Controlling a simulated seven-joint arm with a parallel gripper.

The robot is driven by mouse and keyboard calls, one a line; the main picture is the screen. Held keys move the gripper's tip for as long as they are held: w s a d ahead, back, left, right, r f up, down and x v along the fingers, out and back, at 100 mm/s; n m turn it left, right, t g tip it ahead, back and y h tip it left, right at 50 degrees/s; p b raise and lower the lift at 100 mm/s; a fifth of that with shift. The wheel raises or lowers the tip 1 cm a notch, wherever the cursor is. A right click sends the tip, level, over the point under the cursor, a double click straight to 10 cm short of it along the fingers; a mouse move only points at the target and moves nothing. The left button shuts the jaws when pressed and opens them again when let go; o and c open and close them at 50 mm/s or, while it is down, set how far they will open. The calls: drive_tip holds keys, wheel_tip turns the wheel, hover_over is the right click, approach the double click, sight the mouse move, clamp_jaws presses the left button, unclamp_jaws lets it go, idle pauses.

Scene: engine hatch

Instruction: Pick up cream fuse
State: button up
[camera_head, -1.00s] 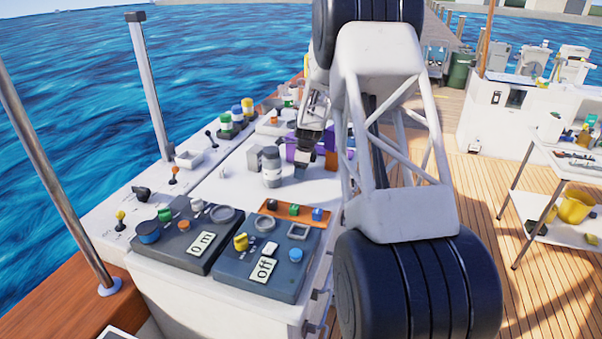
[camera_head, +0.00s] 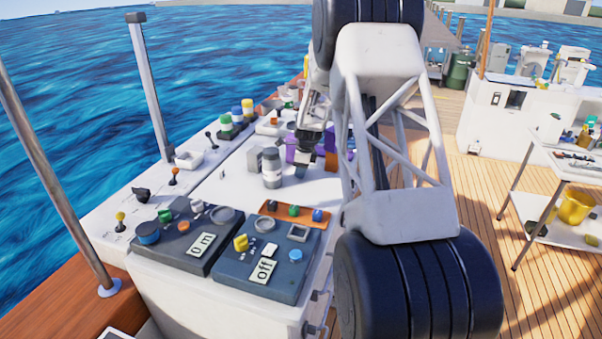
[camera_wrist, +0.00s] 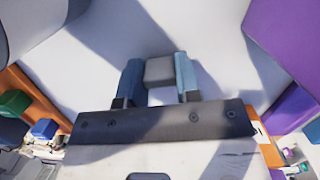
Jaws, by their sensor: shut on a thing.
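My gripper (camera_wrist: 158,82) shows in the wrist view with its two blue-grey fingers on either side of a small pale block, which I take to be the cream fuse (camera_wrist: 161,72). The fuse looks pale grey in the shade, lighter at its near end. The fingers are shut on it, over a white surface; I cannot tell whether it is clear of that surface. In the head view my gripper (camera_head: 303,170) is small, above the white hatch top (camera_head: 225,185), right of a grey-white canister (camera_head: 272,168). The fuse cannot be made out there.
A purple block (camera_wrist: 292,40) stands right of my gripper in the wrist view. An orange tray (camera_head: 285,221) with small coloured blocks lies nearer in the head view, behind dark control panels (camera_head: 225,270). A grey box (camera_head: 254,160) stands beside the canister.

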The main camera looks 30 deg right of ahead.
drive_tip(key=shift+r, duration=0.1)
drive_tip(key=shift+r, duration=1.5)
drive_tip(key=shift+s+a+r, duration=0.1)
drive_tip(key=shift+s+r, duration=0.1)
drive_tip(key=shift+s, duration=0.1)
drive_tip(key=s+a, duration=0.1)
drive_tip(key=s, duration=0.4)
drive_tip(key=s+a+r, duration=0.1)
drive_tip(key=s+a, duration=0.1)
drive_tip(key=s, duration=0.2)
drive_tip(key=s+a, duration=0.1)
drive_tip(key=s, duration=0.4)
drive_tip(key=shift+s+a+r, duration=0.2)
drive_tip(key=shift+s+a, duration=0.1)
drive_tip(key=shift+a, duration=0.05)
